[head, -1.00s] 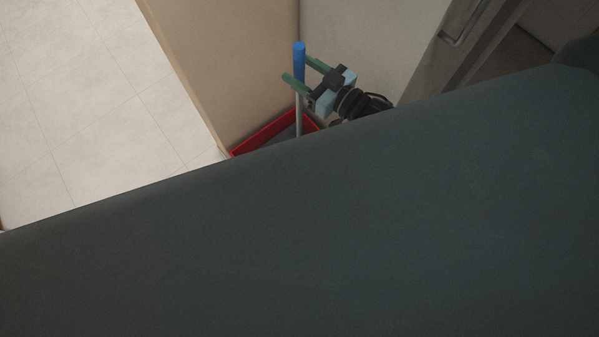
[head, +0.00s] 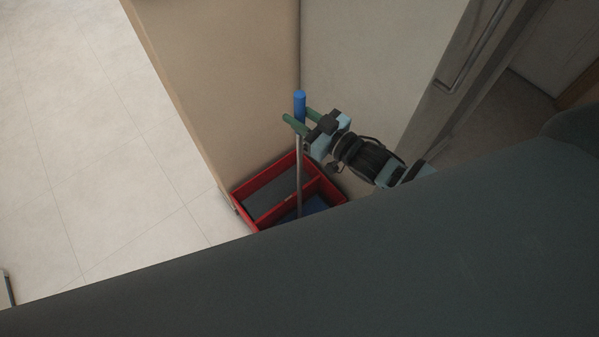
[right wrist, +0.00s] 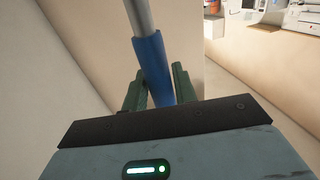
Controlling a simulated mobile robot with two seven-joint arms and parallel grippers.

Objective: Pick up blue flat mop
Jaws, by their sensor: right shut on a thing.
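The blue flat mop shows as an upright pole with a blue handle end (head: 299,105) and a grey shaft (head: 299,178). Its lower end goes down into a red bucket (head: 236,198), where a blue patch shows in the right compartment. My right gripper (head: 299,121) comes in from the right and is shut on the blue handle near its top. In the right wrist view, the blue handle (right wrist: 152,62) stands between the two green fingers. My left gripper is not in view.
The red bucket sits in a corner between a beige wall (head: 225,70) and a grey panel (head: 370,60). A metal door handle (head: 474,48) is at upper right. Tiled floor (head: 90,150) is clear on the left.

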